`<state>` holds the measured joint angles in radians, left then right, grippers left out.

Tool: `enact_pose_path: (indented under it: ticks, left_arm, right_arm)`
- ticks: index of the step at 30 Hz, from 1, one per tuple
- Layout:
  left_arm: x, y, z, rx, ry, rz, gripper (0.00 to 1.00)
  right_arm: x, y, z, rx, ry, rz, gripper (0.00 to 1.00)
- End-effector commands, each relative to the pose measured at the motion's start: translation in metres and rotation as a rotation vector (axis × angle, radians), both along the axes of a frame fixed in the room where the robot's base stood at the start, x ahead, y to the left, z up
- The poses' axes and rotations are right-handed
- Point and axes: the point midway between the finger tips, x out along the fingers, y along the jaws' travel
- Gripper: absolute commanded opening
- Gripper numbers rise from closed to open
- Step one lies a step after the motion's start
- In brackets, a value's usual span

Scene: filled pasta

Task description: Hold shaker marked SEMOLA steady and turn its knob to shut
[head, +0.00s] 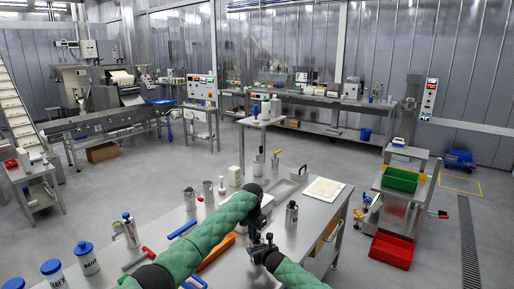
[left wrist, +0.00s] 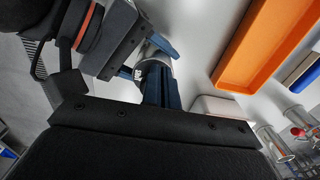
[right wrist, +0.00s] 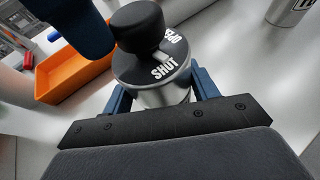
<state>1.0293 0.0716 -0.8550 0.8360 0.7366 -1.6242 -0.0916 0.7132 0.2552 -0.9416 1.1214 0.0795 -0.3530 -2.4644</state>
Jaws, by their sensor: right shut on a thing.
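A metal shaker (right wrist: 165,97) stands between the blue fingers of my right gripper (right wrist: 160,92) in the right wrist view. Its dark lid (right wrist: 175,60) reads SHUT and OPEN, and a round black knob (right wrist: 138,27) sits on top. No SEMOLA mark is visible on its side. My left gripper (left wrist: 158,85) has its blue fingers close together, with nothing seen between them. In the right wrist view, a blue finger of it is beside the knob; I cannot tell whether they touch. In the head view my arms mostly hide the shaker, near my right gripper (head: 263,250).
Another metal shaker (head: 291,215) stands to the right on the table. An orange tray (right wrist: 75,75) lies close by, left of the held shaker in the right wrist view. Several canisters and a white board (head: 324,189) are farther along the table. Blue-capped jars (head: 86,258) stand at left.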

Motion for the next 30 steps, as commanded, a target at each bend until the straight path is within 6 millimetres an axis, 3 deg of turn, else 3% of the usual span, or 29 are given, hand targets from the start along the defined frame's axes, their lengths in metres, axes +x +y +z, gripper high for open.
enact_pose_path:
  ticks: [19,30]
  left_arm:
    - [-0.005,0.005,0.003,0.000,-0.002,0.000,0.00]
    - [-0.005,0.006,0.033,-0.001,-0.002,0.000,0.00]
  right_arm:
    - [0.000,0.001,0.000,0.000,0.000,0.001,0.26]
    - [0.000,0.000,0.000,0.000,0.000,0.000,0.26]
